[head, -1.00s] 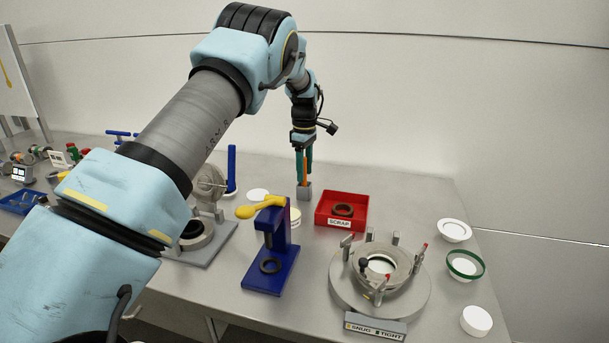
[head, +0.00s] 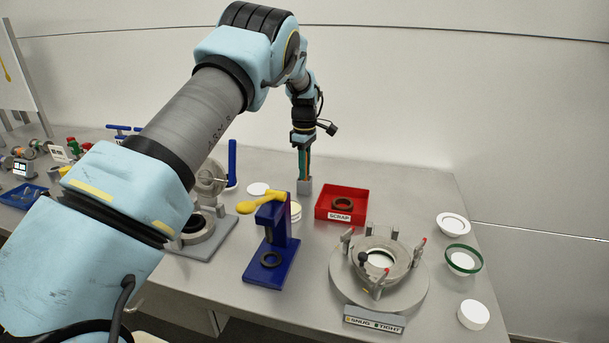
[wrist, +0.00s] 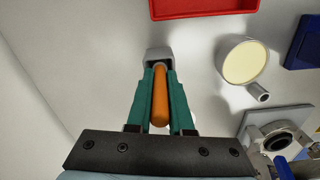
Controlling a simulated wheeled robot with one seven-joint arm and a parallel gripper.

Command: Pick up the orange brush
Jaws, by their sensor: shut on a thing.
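The orange brush (wrist: 160,98) shows in the wrist view as an orange handle between the two teal fingers of my gripper (wrist: 158,85). My gripper is shut on the handle. The lower end of the brush sits in or over a small grey holder (wrist: 158,54); I cannot tell whether it touches the bottom. In the head view my gripper (head: 304,172) points down over the grey holder (head: 304,186) at the back of the table, and the fingers mostly hide the brush.
A red SCRAP tray (head: 328,209) with a dark ring stands just right of the holder. A blue press (head: 281,245) with a yellow lever stands in front. A round clamped flange (head: 399,282) is at front right. White lids lie along the right edge.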

